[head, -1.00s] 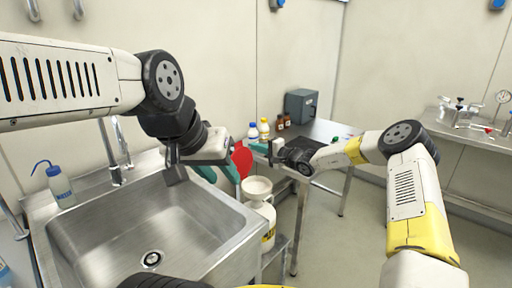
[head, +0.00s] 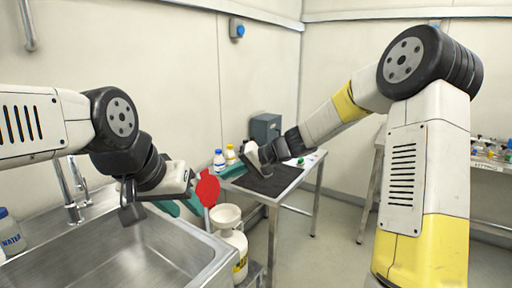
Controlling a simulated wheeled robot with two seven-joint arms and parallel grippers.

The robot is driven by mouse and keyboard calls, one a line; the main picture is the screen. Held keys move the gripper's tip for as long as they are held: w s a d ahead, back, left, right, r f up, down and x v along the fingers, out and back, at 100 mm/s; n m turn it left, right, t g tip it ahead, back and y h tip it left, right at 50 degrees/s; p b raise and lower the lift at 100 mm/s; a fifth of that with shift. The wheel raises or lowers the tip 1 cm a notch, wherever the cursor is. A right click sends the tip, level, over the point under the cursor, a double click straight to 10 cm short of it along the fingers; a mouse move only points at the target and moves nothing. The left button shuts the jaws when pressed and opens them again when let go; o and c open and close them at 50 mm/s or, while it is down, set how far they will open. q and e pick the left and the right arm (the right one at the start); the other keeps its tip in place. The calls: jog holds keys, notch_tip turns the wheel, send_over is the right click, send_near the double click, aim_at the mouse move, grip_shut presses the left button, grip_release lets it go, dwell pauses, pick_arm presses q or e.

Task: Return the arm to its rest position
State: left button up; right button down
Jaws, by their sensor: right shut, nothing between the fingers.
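My left arm comes in from the left over the sink. Its gripper (head: 182,206) has teal fingers that show as two separate pieces, and it looks open. The red disc (head: 208,190) is right beside it; I cannot tell whether they touch. My right arm rises at the right and reaches back left, bent at a high elbow. Its gripper (head: 234,173) is shut and empty, near the left end of the steel table (head: 272,197). Its fingertips are small and partly hidden by its wrist.
A steel sink (head: 130,255) fills the lower left. A white container with a funnel (head: 227,214) stands beside it. White-capped (head: 219,160) and yellow-capped (head: 230,154) bottles and a grey box (head: 265,128) stand at the back. A bench with small bottles (head: 490,150) is far right. Floor between is clear.

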jog(key=s+d+r+t+h, duration=0.1)
jog(key=s+d+r+h, duration=0.2)
jog(key=s+d, duration=0.8)
jog(key=s+d+r+t+h, duration=0.2)
jog(key=s+d+h, duration=0.4)
jog(key=s+d, duration=0.6)
jog(key=s+r, duration=0.1)
jog(key=s, duration=0.2)
jog(key=shift+s+m, duration=0.3)
jog(key=shift+w+a+r, duration=0.1)
jog(key=shift+a, duration=0.1)
